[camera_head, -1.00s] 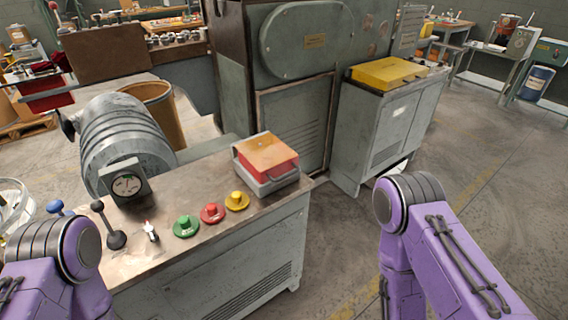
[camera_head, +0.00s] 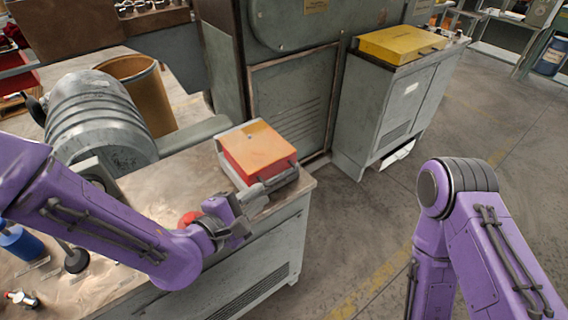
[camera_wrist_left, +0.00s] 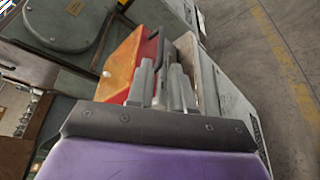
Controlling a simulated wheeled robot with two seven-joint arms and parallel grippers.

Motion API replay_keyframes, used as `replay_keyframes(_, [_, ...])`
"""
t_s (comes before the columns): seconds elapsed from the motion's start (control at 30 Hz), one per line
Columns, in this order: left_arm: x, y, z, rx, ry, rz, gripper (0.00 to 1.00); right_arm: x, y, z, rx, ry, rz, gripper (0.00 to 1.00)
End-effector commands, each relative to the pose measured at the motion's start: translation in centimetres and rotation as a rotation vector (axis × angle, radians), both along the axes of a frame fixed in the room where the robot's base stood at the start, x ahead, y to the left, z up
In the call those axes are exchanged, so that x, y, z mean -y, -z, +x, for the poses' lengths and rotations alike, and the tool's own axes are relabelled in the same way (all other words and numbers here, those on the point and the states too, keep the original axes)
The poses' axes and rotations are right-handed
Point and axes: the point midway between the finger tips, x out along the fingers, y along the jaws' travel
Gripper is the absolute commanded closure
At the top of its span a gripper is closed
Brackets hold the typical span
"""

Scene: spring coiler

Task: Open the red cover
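The red cover (camera_head: 258,152), with an orange, worn top, lies closed on a grey box (camera_head: 226,172) at the far end of the grey console. A dark handle shows along its front edge. My left gripper (camera_head: 256,196) is at the front of the box, close to the handle. In the left wrist view, the grey fingers (camera_wrist_left: 162,84) are side by side against the red cover's front (camera_wrist_left: 128,62). They partly hide the handle, and I cannot tell whether they grip it. My right arm shows at the right, but its gripper is out of view.
The console top (camera_head: 165,185) carries a lever (camera_head: 73,258), a key switch (camera_head: 22,299) and a red button (camera_head: 190,218) partly behind my left arm. A large grey machine stands behind. A yellow box (camera_head: 400,43) sits on a cabinet. Open floor lies to the right.

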Motion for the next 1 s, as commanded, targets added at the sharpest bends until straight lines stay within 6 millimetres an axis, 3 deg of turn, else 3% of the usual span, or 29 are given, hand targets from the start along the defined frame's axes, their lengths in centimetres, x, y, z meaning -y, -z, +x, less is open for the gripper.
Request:
replay_keyframes(0.17, [1.6, 1.5, 2.2, 0.003, 0.005, -0.006, 0.79, 0.0, 3.8, -0.2, -0.002, 0.000, 0.000, 0.00])
replay_keyframes(0.23, [2.7, 1.1, 3.7, -0.005, 0.007, -0.002, 0.79, 0.0, 2.6, -0.2, -0.004, 0.000, 0.000, 0.00])
replay_keyframes(0.5, [5.6, 2.3, 7.8, -0.008, 0.004, -0.003, 0.79, 0.0, 2.2, -0.1, -0.001, 0.000, 0.000, 0.00])
replay_keyframes(0.87, [6.0, 2.6, 8.6, -0.008, 0.001, -0.004, 0.79, 0.0, 2.2, -0.1, -0.001, 0.000, 0.000, 0.00])
replay_keyframes(0.93, [6.0, 2.6, 8.6, -0.008, 0.001, -0.004, 0.98, 0.0, 2.2, -0.1, -0.001, 0.000, 0.000, 0.00])
replay_keyframes(1.0, [6.0, 2.6, 8.6, -0.008, 0.001, -0.004, 1.00, 0.0, 2.2, -0.1, -0.001, 0.000, 0.000, 0.00])
